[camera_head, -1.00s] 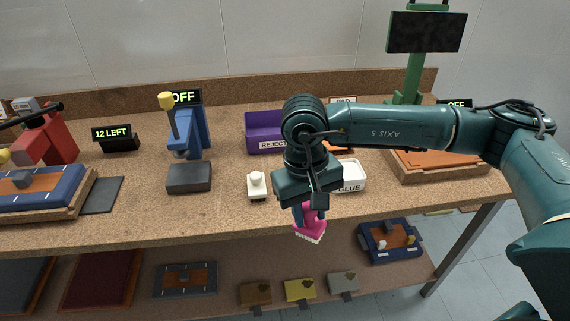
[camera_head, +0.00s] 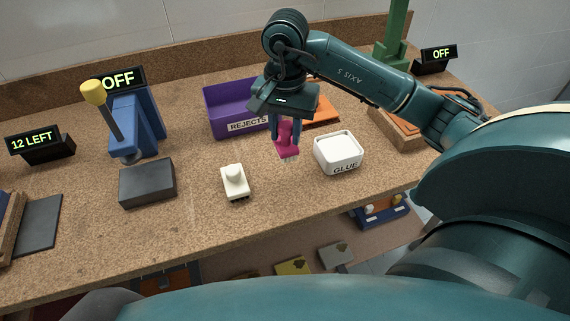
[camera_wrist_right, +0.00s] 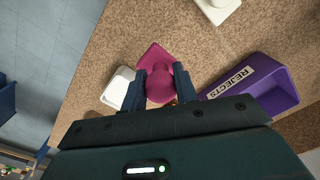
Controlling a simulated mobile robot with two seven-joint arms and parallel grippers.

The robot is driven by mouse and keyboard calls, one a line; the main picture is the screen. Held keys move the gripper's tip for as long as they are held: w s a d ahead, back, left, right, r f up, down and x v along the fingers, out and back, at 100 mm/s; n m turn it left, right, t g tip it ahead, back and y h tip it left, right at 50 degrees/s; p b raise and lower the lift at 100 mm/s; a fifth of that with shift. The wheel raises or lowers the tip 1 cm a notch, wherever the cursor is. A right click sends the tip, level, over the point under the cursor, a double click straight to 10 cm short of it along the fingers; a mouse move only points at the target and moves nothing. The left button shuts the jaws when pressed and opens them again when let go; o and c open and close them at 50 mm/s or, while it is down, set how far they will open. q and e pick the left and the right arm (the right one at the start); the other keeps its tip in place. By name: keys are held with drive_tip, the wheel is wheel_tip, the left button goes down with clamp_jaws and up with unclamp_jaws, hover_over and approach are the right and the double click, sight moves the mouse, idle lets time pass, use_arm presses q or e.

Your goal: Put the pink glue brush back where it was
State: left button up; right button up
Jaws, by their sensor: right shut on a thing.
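The pink glue brush (camera_head: 287,138) is held bristles down in my right gripper (camera_head: 287,128), above the bench between the purple bin and the glue tub. In the right wrist view the brush's round pink knob (camera_wrist_right: 160,84) sits between the two fingers (camera_wrist_right: 160,88). The white tub marked GLUE (camera_head: 346,168) stands just right of the brush in the head view, and its white side also shows in the right wrist view (camera_wrist_right: 117,90). My left gripper is not in view.
A purple REJECTS bin (camera_head: 214,121) is behind and left of the brush. A white knobbed block (camera_head: 236,187) stands to the front left. A dark block (camera_head: 147,184) and a blue press (camera_head: 150,122) are further left. An orange board (camera_head: 322,118) lies behind.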

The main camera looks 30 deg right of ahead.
sight(285, 155)
wheel_tip(285, 155, down, 7)
drive_tip(key=shift+a+r, duration=0.1)
drive_tip(key=shift+r, duration=0.1)
drive_tip(key=shift+f+p, duration=0.3)
drive_tip(key=shift+f, duration=0.05)
drive_tip(key=shift+f+b, duration=0.2)
drive_tip(key=shift+b, duration=0.1)
drive_tip(key=o, duration=0.9)
drive_tip(key=shift+r, duration=0.15)
